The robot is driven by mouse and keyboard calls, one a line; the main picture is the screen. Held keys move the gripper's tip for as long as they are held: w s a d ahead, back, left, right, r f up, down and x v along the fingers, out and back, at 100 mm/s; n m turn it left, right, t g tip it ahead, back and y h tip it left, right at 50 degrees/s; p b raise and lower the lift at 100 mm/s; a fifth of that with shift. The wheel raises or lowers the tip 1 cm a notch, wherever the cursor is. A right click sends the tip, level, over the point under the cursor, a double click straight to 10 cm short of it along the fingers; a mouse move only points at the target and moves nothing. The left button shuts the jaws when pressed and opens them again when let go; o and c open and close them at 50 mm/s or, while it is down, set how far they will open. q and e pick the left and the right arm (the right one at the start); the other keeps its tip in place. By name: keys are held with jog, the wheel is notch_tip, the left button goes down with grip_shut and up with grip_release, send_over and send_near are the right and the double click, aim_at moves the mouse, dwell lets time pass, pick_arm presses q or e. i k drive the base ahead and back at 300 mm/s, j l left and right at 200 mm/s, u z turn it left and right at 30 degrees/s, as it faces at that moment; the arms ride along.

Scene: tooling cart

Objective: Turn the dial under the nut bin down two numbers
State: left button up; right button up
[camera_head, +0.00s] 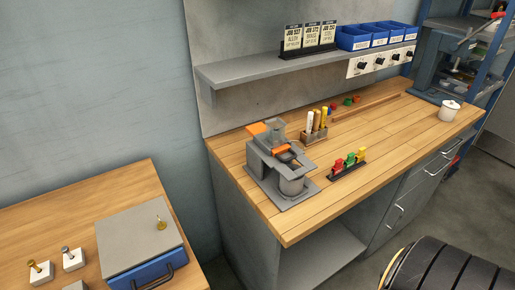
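Several blue bins stand in a row on the right end of the grey wall shelf (275,69). They include the leftmost bin (352,42) and the rightmost bin (409,34). Their labels are too small to read, so I cannot tell which is the nut bin. Below them, on the shelf's front, is a row of black dials on white plates: the leftmost dial (361,66), two middle dials (379,61) (395,57), and the rightmost dial (409,54). Their numbers and settings are unreadable. Neither gripper is in view.
The wooden bench (400,135) below holds a grey and orange device (272,150), a tool holder (315,134), a rack of coloured pieces (345,168) and a white lidded pot (449,111). Job cards (310,38) stand left of the bins. Space before the dials looks clear.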

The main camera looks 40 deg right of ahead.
aim_at(379, 60)
jog(key=z, duration=2.05)
